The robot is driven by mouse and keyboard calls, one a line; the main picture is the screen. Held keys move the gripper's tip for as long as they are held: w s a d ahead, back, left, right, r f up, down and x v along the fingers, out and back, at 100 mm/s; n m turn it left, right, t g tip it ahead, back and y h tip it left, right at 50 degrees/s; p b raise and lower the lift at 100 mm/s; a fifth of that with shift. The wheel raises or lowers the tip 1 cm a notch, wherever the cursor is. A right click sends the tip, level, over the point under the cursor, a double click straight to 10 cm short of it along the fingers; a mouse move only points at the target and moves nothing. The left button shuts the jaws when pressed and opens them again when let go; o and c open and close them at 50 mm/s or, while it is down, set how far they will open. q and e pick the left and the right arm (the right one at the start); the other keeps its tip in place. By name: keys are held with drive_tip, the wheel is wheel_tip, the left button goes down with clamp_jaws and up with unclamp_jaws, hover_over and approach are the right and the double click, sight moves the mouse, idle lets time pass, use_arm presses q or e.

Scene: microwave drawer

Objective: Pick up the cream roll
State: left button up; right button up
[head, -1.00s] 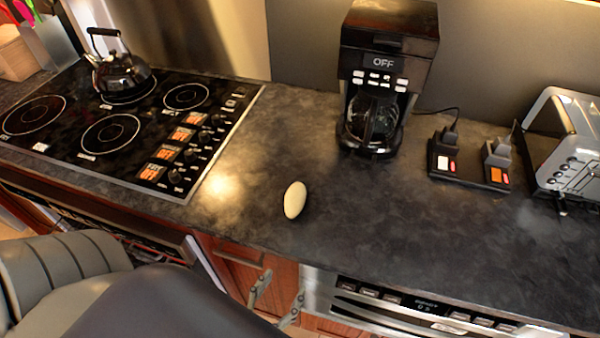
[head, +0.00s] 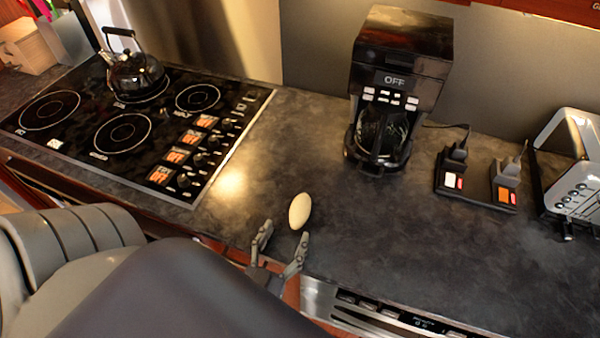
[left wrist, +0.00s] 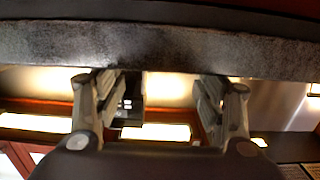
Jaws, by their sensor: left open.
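The cream roll (head: 300,211) is a small pale oval lying on the dark countertop, between the stove and the coffee maker. My left gripper (head: 283,243) is open and empty at the counter's front edge, just below and left of the roll in the head view. It does not touch the roll. In the left wrist view the two fingers of the left gripper (left wrist: 160,98) are spread apart, with the counter's edge across the top. The roll is not visible in that view. My right gripper is not in view.
A black cooktop (head: 122,130) with a kettle (head: 135,72) is at the left. A coffee maker (head: 396,85) stands behind the roll. A charger base (head: 475,185) and a toaster (head: 575,165) are at the right. The counter (head: 400,240) around the roll is clear.

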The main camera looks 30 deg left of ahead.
sight(293, 225)
use_arm(q)
drive_tip(key=shift+p+x, duration=0.45)
drive_tip(key=shift+x, duration=0.75)
drive_tip(key=x, duration=0.1)
drive_tip(key=p+x, duration=0.1)
drive_tip(key=x, duration=0.1)
drive_tip(key=shift+w+d+r, duration=0.1)
drive_tip(key=shift+w+d, duration=0.1)
drive_tip(key=shift+w, duration=0.3)
drive_tip(key=shift+w+a, duration=0.1)
drive_tip(key=shift+w, duration=0.05)
drive_tip(key=c, duration=1.1)
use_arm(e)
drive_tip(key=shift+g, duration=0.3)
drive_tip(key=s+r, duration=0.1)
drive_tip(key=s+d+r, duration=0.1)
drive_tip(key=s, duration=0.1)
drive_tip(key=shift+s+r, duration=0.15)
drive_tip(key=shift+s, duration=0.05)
